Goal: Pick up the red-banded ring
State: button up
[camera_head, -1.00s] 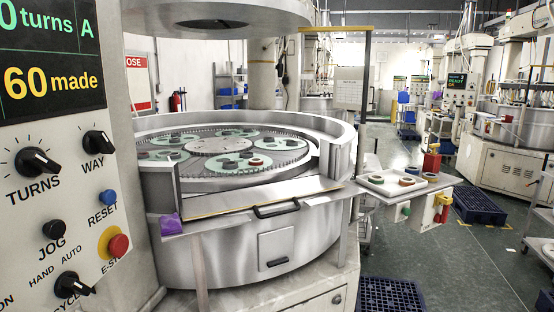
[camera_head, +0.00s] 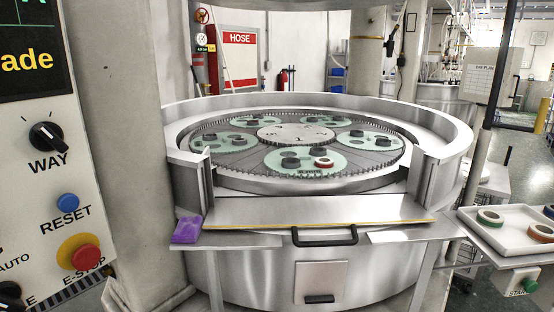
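A small ring with a red band (camera_head: 323,162) lies on the front green carrier (camera_head: 300,168) of the round lapping machine, beside dark round pieces. Another ring with an orange-red band (camera_head: 541,232) lies in the white tray (camera_head: 510,239) at the right. A green-banded ring (camera_head: 489,217) lies in the same tray, a little to its left. A further ring is cut off at the right edge. My gripper is not in view.
The lapping machine's raised steel rim (camera_head: 455,137) has a gap at the front, above a flat ledge (camera_head: 320,210) with a black handle (camera_head: 324,237). A purple cloth or block (camera_head: 187,229) lies at the ledge's left. A control panel (camera_head: 45,180) and column stand at left.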

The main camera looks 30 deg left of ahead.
aim_at(320, 162)
jog(key=u, duration=0.85)
jog(key=i, duration=0.7)
jog(key=u, duration=0.8)
